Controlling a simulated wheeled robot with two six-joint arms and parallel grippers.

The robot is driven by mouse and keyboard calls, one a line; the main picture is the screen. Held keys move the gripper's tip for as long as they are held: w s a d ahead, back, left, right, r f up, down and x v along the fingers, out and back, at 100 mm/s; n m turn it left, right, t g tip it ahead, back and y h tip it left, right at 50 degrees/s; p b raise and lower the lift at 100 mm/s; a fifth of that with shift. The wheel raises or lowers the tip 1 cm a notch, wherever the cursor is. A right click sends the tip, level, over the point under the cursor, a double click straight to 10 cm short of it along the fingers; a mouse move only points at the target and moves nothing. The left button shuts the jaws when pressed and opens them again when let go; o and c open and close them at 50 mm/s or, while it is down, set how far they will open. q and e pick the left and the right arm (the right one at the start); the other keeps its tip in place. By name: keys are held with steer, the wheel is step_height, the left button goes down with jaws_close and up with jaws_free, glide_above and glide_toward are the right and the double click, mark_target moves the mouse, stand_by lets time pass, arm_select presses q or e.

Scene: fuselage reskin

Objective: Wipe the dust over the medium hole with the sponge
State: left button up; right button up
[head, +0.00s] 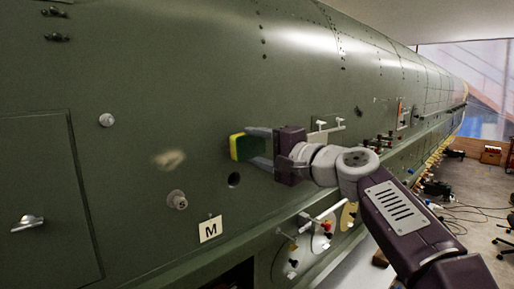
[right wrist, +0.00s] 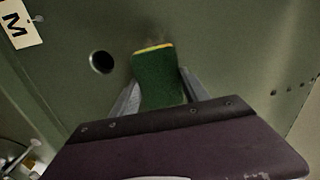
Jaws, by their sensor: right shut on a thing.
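My right gripper (head: 257,148) is shut on a sponge (head: 240,147), green with a yellow face. The sponge is close to the green fuselage skin; I cannot tell whether it touches. In the right wrist view the sponge (right wrist: 157,82) sits between the two grey fingers (right wrist: 158,92). A dark round hole (head: 234,180) lies just below the sponge, and it also shows in the right wrist view (right wrist: 102,62). A pale dust smudge (head: 169,159) is on the skin left of the sponge. An "M" label (head: 210,229) is below the hole. My left gripper is out of view.
A panel with a latch (head: 27,223) is at the far left. Cables (head: 455,207) lie on the floor.

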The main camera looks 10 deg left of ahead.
mark_target(238, 149)
steer(key=shift+s+a, duration=1.05)
steer(key=shift+s, duration=0.2)
steer(key=shift+s+a+b, duration=0.35)
steer(key=shift+s+a, duration=0.05)
steer(key=shift+s, duration=0.15)
steer(key=shift+s+a, duration=0.7)
steer(key=shift+s, duration=0.2)
steer(key=shift+d, duration=0.1)
steer(key=b+v, duration=0.3)
steer(key=v, duration=0.2)
steer(key=shift+s+d, duration=0.15)
steer(key=shift+s, duration=0.05)
